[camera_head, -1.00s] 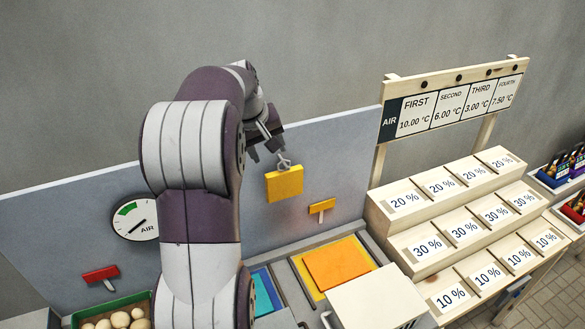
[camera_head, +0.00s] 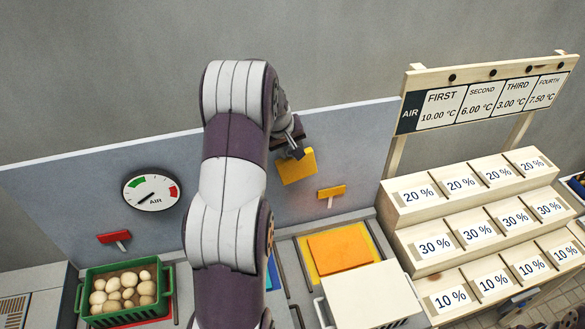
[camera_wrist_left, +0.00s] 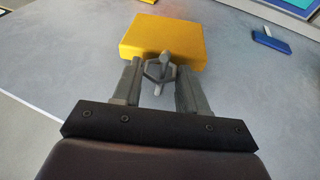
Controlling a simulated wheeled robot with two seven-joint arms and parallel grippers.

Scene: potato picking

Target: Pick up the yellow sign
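The yellow sign (camera_head: 297,167) is a flat square plate in front of the grey back panel, tilted in the head view. In the left wrist view the yellow sign (camera_wrist_left: 165,40) lies just beyond my fingertips, with a small grey metal loop (camera_wrist_left: 160,69) at its near edge. My left gripper (camera_wrist_left: 158,82) is open, one finger on each side of the loop, with gaps showing between. In the head view my left gripper (camera_head: 291,147) is at the sign's upper edge, its fingers partly hidden. My right gripper is not in view.
A small orange-yellow handle (camera_head: 331,192) and a red handle (camera_head: 114,237) are on the panel. Below are a green crate (camera_head: 88,277) of potatoes, an orange block (camera_head: 339,250) and a white box (camera_head: 370,295). A stepped price-like rack (camera_head: 415,215) stands right.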

